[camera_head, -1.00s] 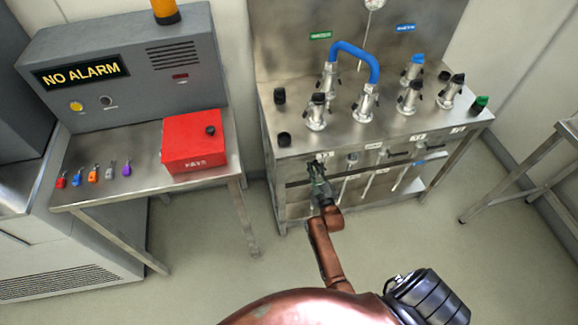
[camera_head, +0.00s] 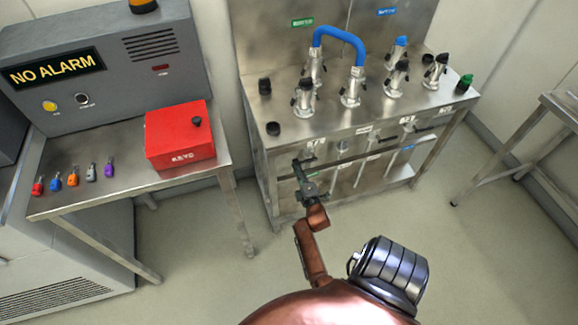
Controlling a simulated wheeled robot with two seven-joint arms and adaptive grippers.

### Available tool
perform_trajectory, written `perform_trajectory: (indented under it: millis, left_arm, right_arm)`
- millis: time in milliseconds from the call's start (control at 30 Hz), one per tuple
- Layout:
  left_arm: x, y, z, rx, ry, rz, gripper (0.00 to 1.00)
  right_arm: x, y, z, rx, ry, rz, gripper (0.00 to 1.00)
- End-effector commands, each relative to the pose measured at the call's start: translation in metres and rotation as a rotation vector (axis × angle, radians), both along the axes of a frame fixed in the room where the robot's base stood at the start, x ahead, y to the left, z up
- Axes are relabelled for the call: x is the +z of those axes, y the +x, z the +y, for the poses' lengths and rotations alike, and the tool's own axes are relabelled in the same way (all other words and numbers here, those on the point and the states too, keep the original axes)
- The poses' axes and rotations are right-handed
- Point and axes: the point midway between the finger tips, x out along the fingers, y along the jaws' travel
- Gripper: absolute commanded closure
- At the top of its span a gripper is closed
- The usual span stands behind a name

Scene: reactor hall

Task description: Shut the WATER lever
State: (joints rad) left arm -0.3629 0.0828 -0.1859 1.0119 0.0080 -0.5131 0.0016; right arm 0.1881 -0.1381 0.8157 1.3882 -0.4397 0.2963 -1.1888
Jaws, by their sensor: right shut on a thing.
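The steel valve bench (camera_head: 400,118) has a row of levers along its front face, with small labels above them that are too small to read. I cannot tell by its label which lever is WATER. My right gripper (camera_head: 305,177) is at the left end of this row, shut on a lever there. The gripper hides most of that lever, so its angle is unclear. Other levers, such as a pale one (camera_head: 361,170), hang down to the right. My left gripper is not in view.
Several valve fittings and a blue hose (camera_head: 342,36) stand on the bench top. Open floor lies between the tables.

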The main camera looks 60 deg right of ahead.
Motion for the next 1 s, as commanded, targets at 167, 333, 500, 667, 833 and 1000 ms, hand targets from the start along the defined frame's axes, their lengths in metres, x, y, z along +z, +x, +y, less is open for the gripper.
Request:
perform_trajectory:
  millis: [167, 333, 500, 667, 833, 1000]
  left_arm:
    - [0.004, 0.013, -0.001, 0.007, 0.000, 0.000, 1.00]
    - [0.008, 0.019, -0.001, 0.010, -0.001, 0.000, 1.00]
    - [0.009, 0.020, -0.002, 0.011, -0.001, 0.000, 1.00]
    - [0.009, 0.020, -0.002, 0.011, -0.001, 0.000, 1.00]
    - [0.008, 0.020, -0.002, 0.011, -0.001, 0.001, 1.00]
    - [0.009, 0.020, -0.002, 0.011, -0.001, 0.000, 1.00]
  right_arm:
    - [-0.010, -0.005, -0.002, -0.008, -0.038, 0.038, 1.00]
    - [-0.010, -0.006, -0.003, -0.010, -0.056, 0.051, 1.00]
    - [-0.010, -0.006, -0.004, -0.010, -0.060, 0.054, 1.00]
    - [-0.010, -0.006, -0.004, -0.010, -0.060, 0.054, 1.00]
    - [-0.010, -0.006, -0.004, -0.010, -0.060, 0.053, 0.81]
    - [-0.009, -0.005, -0.004, -0.008, -0.061, 0.051, 0.70]
